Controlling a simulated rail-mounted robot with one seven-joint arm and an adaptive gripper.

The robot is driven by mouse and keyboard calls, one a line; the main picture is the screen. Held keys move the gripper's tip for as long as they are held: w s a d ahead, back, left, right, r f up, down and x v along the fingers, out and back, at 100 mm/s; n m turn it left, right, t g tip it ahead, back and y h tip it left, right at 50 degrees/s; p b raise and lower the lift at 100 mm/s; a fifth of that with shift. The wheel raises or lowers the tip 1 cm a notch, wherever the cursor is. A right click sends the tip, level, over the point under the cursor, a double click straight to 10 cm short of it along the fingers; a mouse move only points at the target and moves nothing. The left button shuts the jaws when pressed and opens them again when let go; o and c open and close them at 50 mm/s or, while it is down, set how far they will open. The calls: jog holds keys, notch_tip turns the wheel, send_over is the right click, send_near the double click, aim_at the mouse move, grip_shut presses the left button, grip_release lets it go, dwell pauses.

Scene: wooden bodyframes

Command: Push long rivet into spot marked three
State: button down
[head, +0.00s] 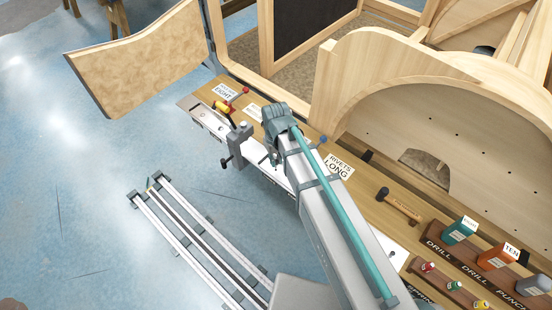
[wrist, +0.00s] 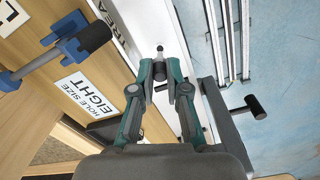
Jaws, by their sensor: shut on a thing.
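In the wrist view, my gripper (wrist: 160,72) has its teal-tipped fingers closed on a small grey rivet (wrist: 160,52). The rivet's rounded dark tip sticks out beyond the fingers. It is held over or beside a pale metal strip (wrist: 108,12) with partly hidden lettering; I cannot tell whether it touches. I cannot make out a spot marked three. A "RIVETS LONG" label (head: 339,167) lies on the bench.
A grey clamp (head: 240,145) grips the bench edge; its bar (wrist: 222,115) is close to the right of my fingers. A "HOLE SIZE EIGHT" card (wrist: 86,88) and a blue-ended tool (wrist: 60,52) lie left.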

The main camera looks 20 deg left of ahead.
jog(key=shift+f+b, duration=1)
jog(key=shift+f, duration=1.05)
dwell(0.5)
jog(key=c, duration=1.1)
grip_release()
notch_tip(320, 180, up, 12)
jog(key=shift+f, duration=0.1)
notch_tip(320, 180, down, 12)
jog(key=shift+r, duration=0.25)
dwell(0.5)
